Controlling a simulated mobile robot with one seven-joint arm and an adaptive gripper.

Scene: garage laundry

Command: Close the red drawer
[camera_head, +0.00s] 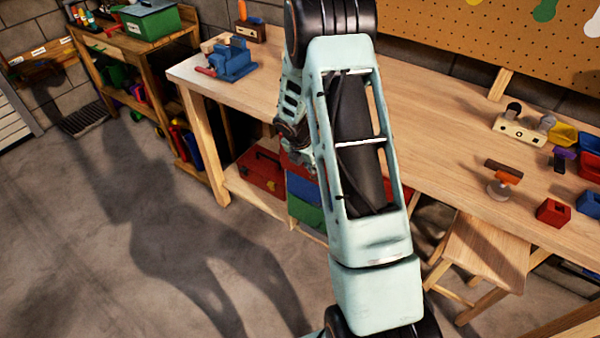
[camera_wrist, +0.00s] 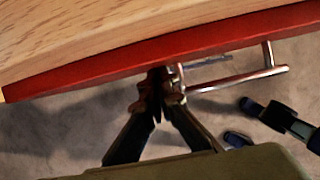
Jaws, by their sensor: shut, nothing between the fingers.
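The red drawer (camera_wrist: 90,68) shows in the wrist view as a red front running along the edge of the wooden top. A metal bar handle (camera_wrist: 235,80) stands out from it at the right. My gripper (camera_wrist: 158,82) is shut and empty, its fingertips at the red front beside the handle's left end; I cannot tell whether they touch. In the head view, a little of the red drawer (camera_head: 297,160) shows above a blue and a green drawer under the bench. My arm hides much of it and the gripper. How far the drawer stands out is unclear.
The wooden bench (camera_head: 435,155) carries a blue vise (camera_head: 233,62) and small bins at the right. A red toolbox (camera_head: 262,172) sits on the lower shelf left of the drawers. A stool (camera_head: 485,250) stands at right. The floor at left is clear.

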